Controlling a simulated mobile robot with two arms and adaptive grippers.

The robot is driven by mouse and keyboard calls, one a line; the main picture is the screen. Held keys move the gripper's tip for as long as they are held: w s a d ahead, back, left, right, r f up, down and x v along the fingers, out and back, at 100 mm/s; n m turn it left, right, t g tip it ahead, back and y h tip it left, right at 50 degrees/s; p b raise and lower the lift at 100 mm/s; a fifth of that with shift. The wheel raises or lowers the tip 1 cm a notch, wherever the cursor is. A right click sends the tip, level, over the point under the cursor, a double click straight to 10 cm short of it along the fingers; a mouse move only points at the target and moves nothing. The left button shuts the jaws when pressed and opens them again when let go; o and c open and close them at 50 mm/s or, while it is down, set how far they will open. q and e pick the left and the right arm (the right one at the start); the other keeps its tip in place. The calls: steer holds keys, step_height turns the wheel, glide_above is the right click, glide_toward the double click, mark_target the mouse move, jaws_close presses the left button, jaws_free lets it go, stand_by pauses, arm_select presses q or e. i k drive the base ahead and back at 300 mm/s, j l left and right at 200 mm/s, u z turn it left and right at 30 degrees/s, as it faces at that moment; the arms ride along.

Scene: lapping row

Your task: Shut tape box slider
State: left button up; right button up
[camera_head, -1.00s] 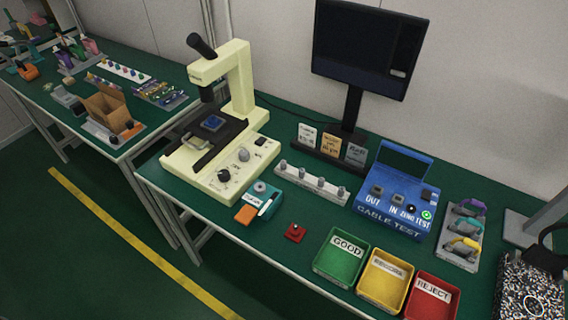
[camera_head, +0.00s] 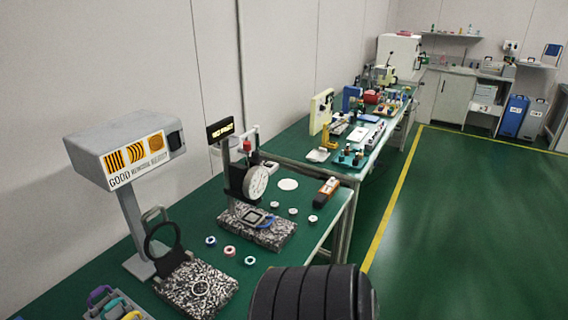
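I cannot make out a tape box or its slider in the head view. The small items on the far green table are too small to tell apart. Neither of my grippers is in view.
On the near green bench (camera_head: 316,237) stand a grey box marked GOOD (camera_head: 120,150) on a post, a dial gauge (camera_head: 255,182) on a speckled block, and another speckled block (camera_head: 197,288). Small rings lie between. The green floor (camera_head: 470,230) right of the yellow line (camera_head: 389,211) is clear.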

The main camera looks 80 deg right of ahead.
mark_target(331, 182)
steer(key=z, duration=2.85)
steer(key=i+l+u, duration=0.1)
steer(key=i+l, duration=0.15)
steer(key=i+l+u, duration=0.25)
steer(key=i+l, duration=0.25)
steer(key=l, duration=0.2)
steer(key=i+l+u, duration=0.15)
steer(key=l, duration=0.2)
steer(key=i+l+u, duration=0.1)
steer(key=i+l, duration=0.15)
steer(key=l, duration=0.15)
steer(key=i+l+u, duration=0.1)
steer(key=l, duration=0.3)
steer(key=i, duration=0.1)
